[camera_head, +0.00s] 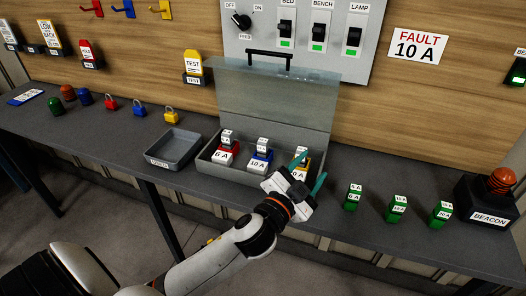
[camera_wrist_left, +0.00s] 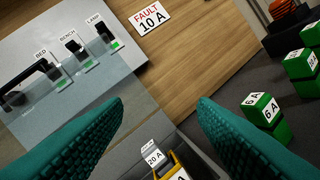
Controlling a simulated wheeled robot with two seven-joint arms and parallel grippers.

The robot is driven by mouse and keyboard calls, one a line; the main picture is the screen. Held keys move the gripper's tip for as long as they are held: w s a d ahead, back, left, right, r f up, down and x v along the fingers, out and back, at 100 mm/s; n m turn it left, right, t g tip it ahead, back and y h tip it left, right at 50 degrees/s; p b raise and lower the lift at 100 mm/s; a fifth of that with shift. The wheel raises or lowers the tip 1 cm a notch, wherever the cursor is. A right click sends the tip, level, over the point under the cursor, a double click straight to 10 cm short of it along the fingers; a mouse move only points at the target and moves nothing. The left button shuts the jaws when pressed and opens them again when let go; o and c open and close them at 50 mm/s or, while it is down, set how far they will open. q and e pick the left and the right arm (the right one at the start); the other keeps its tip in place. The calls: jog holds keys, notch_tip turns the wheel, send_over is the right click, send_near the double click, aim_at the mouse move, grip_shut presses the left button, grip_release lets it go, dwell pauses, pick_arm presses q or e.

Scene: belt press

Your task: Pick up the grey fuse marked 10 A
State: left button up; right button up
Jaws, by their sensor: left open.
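A grey fuse (camera_head: 262,146) stands in the blue holder (camera_head: 260,158) marked 10 A, the middle one in an open grey case (camera_head: 213,165). Its own marking is too small to read. My left gripper (camera_head: 309,170) is open and empty over the right end of the case, to the right of that fuse. It partly hides the yellow holder (camera_head: 302,163) there. In the left wrist view a grey fuse (camera_wrist_left: 152,157) marked 20 A stands in the yellow holder (camera_wrist_left: 176,160), below and between my open fingers (camera_wrist_left: 161,102). My right gripper is not in view.
A red holder (camera_head: 222,156) marked 6 A is left in the case. The case's clear lid (camera_head: 275,95) stands up behind. An empty grey tray (camera_head: 172,150) is left. Green fuses (camera_head: 352,197) and a beacon (camera_head: 490,210) stand right. A sign (camera_head: 417,45) reads FAULT 10 A.

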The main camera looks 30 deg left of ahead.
pick_arm(q)
jog(key=w+d+r+m+h, duration=0.1)
jog(key=d+r+m+h, duration=0.5)
jog(key=r+m+h, duration=0.35)
jog(key=m+g+y, duration=1.2)
jog(key=m+g, duration=0.3)
send_near(263, 140)
jog(key=p+x, duration=0.2)
jog(key=x, duration=0.7)
jog(key=shift+f+p, duration=0.25)
jog(key=shift+p, duration=0.1)
jog(key=shift+w+f+m, duration=0.2)
jog(key=shift+f+m, duration=0.05)
jog(key=shift+f, duration=0.1)
